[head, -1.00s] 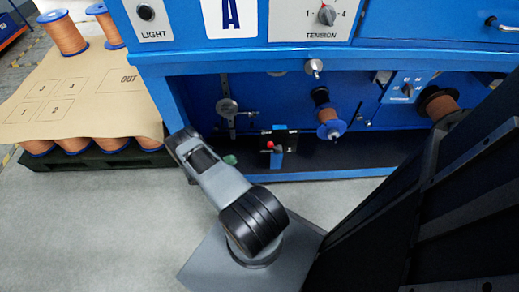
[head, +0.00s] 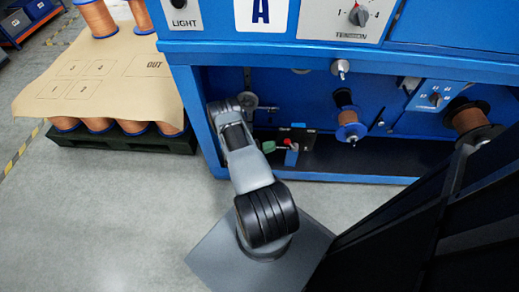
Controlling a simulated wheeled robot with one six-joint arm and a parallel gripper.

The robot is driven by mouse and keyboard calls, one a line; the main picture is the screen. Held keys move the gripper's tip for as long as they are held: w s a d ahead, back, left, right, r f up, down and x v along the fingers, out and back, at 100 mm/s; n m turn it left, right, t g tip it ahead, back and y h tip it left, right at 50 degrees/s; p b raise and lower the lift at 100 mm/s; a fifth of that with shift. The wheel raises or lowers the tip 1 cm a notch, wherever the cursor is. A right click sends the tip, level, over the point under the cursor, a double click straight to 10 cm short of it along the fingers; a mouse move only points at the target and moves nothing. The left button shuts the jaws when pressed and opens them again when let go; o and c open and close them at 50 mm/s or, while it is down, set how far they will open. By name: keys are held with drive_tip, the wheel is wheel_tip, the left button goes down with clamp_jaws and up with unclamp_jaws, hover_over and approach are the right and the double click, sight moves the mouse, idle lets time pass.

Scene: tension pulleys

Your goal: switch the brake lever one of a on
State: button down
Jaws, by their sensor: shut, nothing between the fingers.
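Station a is the blue machine, marked with the letter A (head: 260,12). Low in its open bay is a small dark panel with a lever that has a red knob (head: 287,141), which looks like the brake lever. It is too small to tell which way the lever is set. My gripper (head: 268,147) shows only as a small green tip just left of the red knob. The tip is shut and empty, close to the knob; whether they touch I cannot tell. The rest of my gripper is hidden behind my forearm.
A spool on a blue flange (head: 347,117) and a larger copper spool (head: 468,117) sit to the right in the bay. The machine's left leg (head: 203,125) stands close to my arm. A pallet of spools (head: 123,140) is at the left. The grey floor in front is clear.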

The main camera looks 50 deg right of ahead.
drive_tip(key=shift+x, duration=1.8)
drive_tip(key=shift+r, duration=0.15)
